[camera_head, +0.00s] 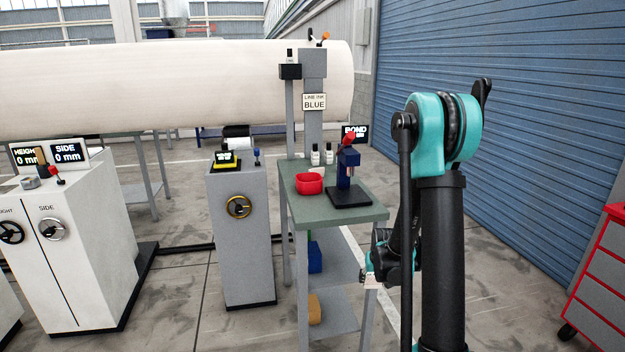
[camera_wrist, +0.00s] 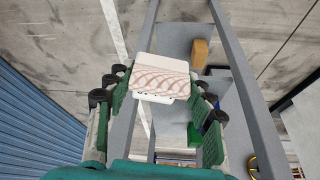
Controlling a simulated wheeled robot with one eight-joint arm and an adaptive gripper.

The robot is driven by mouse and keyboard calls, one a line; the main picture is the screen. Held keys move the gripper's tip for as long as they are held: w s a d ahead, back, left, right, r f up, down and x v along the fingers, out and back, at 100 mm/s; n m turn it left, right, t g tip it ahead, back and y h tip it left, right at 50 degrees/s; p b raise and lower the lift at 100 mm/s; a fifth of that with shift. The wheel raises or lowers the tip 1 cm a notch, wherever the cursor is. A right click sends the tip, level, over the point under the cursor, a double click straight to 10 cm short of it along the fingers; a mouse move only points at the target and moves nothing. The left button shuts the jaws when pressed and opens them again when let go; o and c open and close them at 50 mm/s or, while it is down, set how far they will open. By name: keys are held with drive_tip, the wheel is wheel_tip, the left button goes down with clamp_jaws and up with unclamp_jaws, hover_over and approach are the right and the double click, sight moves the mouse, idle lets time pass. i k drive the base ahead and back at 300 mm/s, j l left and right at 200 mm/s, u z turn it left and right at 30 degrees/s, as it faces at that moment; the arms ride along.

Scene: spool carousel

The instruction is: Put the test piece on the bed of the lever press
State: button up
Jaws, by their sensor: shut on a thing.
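The lever press (camera_head: 348,166) is a small blue press with a red-knobbed lever. Its dark flat base (camera_head: 350,197) stands on the green-topped table (camera_head: 302,213). My gripper (camera_head: 370,279) is low at the table's right front corner, below the tabletop height, apart from the press. In the wrist view my gripper (camera_wrist: 160,98) is shut on the test piece (camera_wrist: 163,82), a pale flat block with a pinkish wavy pattern. In the head view only a small pale part of the test piece (camera_head: 373,283) shows. The press is not seen in the wrist view.
A red bowl (camera_head: 309,183) and white bottles (camera_head: 328,154) stand on the table near the press. A blue bin (camera_head: 315,257) and a tan block (camera_head: 314,309) are on the lower shelves. Table legs are close to my gripper. A red cabinet (camera_head: 598,280) stands at right.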

sight(350, 197)
drive_tip(key=i+j+u, duration=0.1)
drive_tip(key=u, duration=0.35)
drive_tip(key=i+j+u, duration=0.1)
drive_tip(key=u, duration=0.4)
drive_tip(key=i+j+u, duration=0.1)
drive_tip(key=u, duration=0.35)
drive_tip(key=i+u, duration=0.1)
drive_tip(key=u, duration=0.35)
drive_tip(key=i+z, duration=0.15)
drive_tip(key=z, duration=0.25)
